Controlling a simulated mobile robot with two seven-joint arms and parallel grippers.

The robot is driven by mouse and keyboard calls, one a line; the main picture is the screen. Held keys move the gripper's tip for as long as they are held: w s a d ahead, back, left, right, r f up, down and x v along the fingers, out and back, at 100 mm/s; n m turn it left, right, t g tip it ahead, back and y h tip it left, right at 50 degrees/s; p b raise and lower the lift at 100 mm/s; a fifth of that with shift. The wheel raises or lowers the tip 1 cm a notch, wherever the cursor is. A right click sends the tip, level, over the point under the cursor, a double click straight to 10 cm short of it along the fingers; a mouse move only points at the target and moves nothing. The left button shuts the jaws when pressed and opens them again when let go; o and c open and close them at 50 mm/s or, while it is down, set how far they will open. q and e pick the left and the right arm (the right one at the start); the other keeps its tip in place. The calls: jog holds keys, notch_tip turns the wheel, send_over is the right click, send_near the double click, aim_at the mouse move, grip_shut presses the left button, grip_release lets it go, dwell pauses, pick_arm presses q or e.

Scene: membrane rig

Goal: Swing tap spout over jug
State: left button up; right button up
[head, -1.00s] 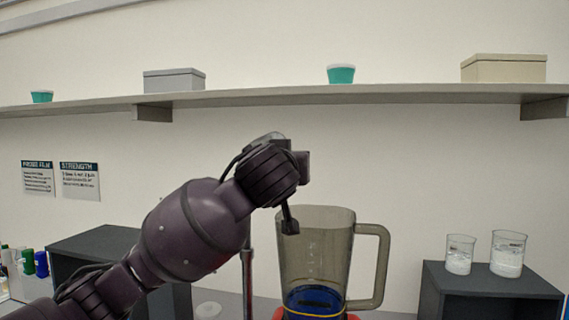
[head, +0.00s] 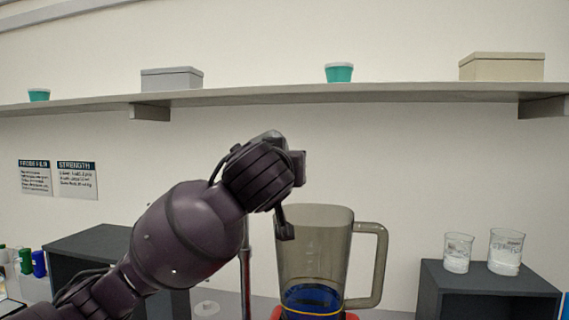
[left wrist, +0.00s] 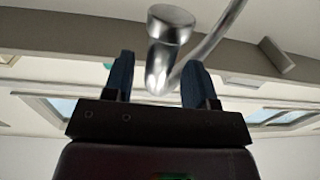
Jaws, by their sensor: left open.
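A tall translucent grey-brown jug (head: 315,250) with a handle on its right stands upright in the head view, with blue content low inside. In the left wrist view my left gripper (left wrist: 160,64) is open, with two blue fingers apart. The shiny metal tap spout (left wrist: 158,60) shows between them; I cannot tell whether they touch it. In the head view a thin metal post (head: 245,280), likely the tap's, stands left of the jug, its top hidden by my arm. My right gripper is not in view.
A red base (head: 350,316) shows under the jug. A dark box stand (head: 488,288) at right holds two glass beakers (head: 505,252). Another dark stand (head: 85,243) is at left. A wall shelf (head: 250,98) with boxes and teal cups runs above.

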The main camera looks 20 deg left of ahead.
pick_arm(q)
jog(key=s+d, duration=0.1)
jog(key=s, duration=0.6)
jog(key=shift+s, duration=0.3)
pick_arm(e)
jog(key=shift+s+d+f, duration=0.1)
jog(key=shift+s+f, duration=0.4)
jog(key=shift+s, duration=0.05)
pick_arm(q)
jog(key=shift+d, duration=0.1)
